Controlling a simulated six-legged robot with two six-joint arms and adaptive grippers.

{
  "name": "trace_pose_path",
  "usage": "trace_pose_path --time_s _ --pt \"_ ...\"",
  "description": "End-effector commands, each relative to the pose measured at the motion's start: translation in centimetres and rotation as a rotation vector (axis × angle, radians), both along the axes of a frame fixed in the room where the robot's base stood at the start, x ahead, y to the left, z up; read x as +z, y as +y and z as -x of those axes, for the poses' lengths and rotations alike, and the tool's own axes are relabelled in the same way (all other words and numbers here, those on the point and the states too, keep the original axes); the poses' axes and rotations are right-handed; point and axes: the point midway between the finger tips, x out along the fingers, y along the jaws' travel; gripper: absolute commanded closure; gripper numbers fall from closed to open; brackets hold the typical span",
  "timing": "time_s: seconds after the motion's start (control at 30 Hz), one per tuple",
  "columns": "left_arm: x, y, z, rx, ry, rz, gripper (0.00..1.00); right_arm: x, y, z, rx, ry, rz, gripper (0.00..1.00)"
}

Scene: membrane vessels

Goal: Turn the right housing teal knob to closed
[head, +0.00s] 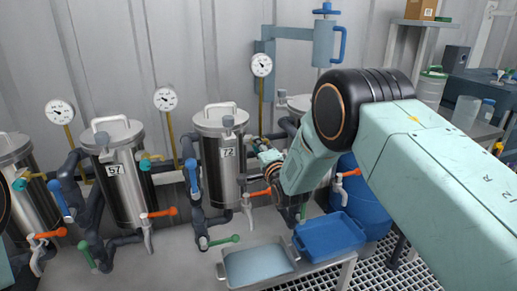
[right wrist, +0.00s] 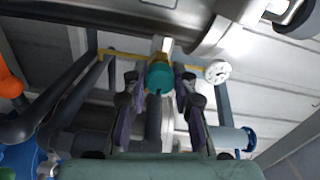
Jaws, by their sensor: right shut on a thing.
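The teal knob (right wrist: 160,77) shows in the right wrist view, end-on, in front of a pale fitting below a metal housing (right wrist: 180,14). My right gripper (right wrist: 160,84) has one dark finger on each side of the knob and is shut on it. The knob's open or closed position cannot be told. My left gripper is not in view.
Housings marked 57 (head: 122,180) and 72 (head: 222,165) stand left of my right arm, with dark pipes and blue, orange and green handles. A blue tray (head: 330,240) and a metal tray (head: 232,281) sit in front. A blue drum (head: 368,210) stands behind the arm.

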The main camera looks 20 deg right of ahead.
Motion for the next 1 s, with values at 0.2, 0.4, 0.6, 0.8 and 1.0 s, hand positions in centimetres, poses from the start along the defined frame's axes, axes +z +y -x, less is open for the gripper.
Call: trace_pose_path --time_s 0.2,0.4,0.6,0.8,1.0 --pt "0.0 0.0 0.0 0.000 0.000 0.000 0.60 0.2 -0.2 0.0 -0.003 -0.004 -0.002 0.65" --pt "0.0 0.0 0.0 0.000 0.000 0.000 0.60 0.1 -0.1 0.0 -0.002 -0.001 0.000 0.50" --pt "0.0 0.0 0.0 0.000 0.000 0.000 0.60 0.0 0.0 0.0 -0.001 0.000 0.000 0.50" --pt "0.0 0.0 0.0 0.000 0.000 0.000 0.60 0.0 0.0 0.6 -0.001 0.002 0.001 0.50" --pt "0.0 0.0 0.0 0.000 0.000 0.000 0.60 0.0 -0.1 3.1 -0.001 0.002 0.001 0.50"
